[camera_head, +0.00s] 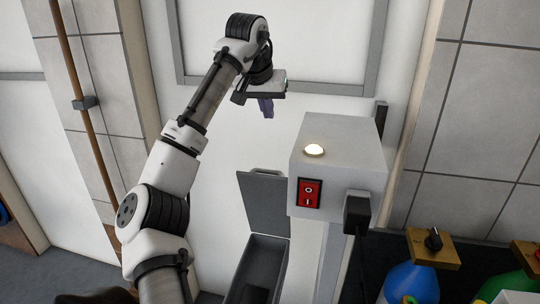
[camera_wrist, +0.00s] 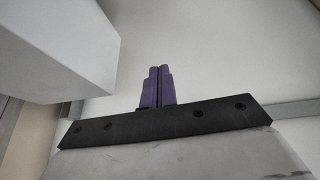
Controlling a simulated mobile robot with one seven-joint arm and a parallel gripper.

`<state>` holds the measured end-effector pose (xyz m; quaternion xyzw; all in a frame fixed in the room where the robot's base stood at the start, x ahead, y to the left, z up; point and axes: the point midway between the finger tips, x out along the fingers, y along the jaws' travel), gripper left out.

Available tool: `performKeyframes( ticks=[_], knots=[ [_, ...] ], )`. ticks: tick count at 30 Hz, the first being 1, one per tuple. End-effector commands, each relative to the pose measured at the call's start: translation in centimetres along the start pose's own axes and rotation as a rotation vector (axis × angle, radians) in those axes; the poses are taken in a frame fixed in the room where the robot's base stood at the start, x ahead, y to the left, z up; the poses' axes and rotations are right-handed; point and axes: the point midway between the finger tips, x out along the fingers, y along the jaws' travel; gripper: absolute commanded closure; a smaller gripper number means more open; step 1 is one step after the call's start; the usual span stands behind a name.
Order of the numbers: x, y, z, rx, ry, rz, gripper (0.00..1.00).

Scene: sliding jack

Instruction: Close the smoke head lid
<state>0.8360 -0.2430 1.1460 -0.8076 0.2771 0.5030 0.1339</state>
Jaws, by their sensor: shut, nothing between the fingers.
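A grey lid (camera_head: 263,198) stands raised, close to upright, at the back of a long open grey box (camera_head: 243,272) low in the head view; the box's interior is dark. It looks like the smoke head lid, but no label shows. My gripper (camera_head: 266,108), with purple fingers, is above the lid, clear of it and pointing down. In the wrist view the fingers (camera_wrist: 158,88) are together with nothing between them. The lid does not show clearly in the wrist view.
A white box (camera_head: 335,155) with a lit dome, red switch (camera_head: 309,193) and black plug (camera_head: 357,212) stands right of the lid; it fills the wrist view's upper left (camera_wrist: 50,45). Blue (camera_head: 410,280) and green (camera_head: 510,285) cylinders are at lower right. A white wall stands behind.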

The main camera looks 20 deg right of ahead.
Motion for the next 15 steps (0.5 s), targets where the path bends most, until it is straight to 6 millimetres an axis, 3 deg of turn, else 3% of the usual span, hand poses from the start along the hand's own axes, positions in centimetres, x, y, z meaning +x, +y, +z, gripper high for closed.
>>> performKeyframes(
  ticks=[3,8,15],
  knots=[
    [-0.1,0.4,1.6,-0.014,-0.151,-0.047,1.00],
    [0.3,0.5,2.6,-0.022,-0.226,-0.067,1.00],
    [3.8,0.2,3.4,-0.023,-0.228,-0.066,1.00]
  ],
)
